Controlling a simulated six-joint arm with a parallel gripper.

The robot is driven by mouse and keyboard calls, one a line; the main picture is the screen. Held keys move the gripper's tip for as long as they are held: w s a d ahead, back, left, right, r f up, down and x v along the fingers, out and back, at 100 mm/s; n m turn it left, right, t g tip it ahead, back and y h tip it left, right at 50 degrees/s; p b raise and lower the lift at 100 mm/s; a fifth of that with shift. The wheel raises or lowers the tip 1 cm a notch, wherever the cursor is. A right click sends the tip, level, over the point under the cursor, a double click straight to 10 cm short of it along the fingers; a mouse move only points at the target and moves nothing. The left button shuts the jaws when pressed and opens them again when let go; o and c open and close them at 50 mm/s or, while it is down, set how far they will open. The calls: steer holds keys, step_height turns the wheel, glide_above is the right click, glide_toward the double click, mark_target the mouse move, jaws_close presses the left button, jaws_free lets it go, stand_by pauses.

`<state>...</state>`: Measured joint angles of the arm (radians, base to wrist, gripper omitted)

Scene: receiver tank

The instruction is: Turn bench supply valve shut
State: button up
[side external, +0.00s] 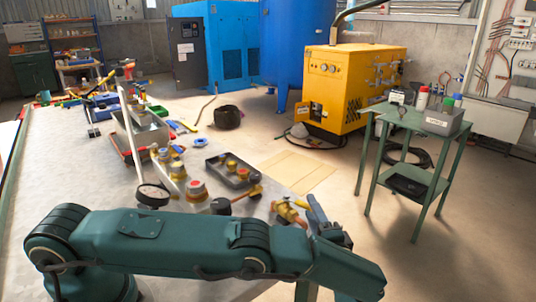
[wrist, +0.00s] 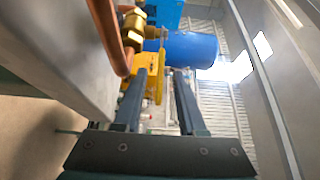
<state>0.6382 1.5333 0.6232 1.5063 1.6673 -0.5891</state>
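A brass valve fitting (side external: 288,212) shows at the front edge of the bench in the side view, just left of my gripper (side external: 314,206). In the wrist view a brass fitting (wrist: 133,29) on a copper pipe (wrist: 104,32) is at the upper left, beyond the left fingertip. My gripper (wrist: 162,74) has its two fingers apart, with a clear gap between them. I see no clear contact with the valve.
A yellow machine (side external: 372,72) and a blue tank (side external: 290,40) stand behind. A green side table (side external: 412,118) is at right, with open floor before it.

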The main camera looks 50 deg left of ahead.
steer(key=shift+s+d, duration=0.2)
steer(key=shift+d, duration=0.1)
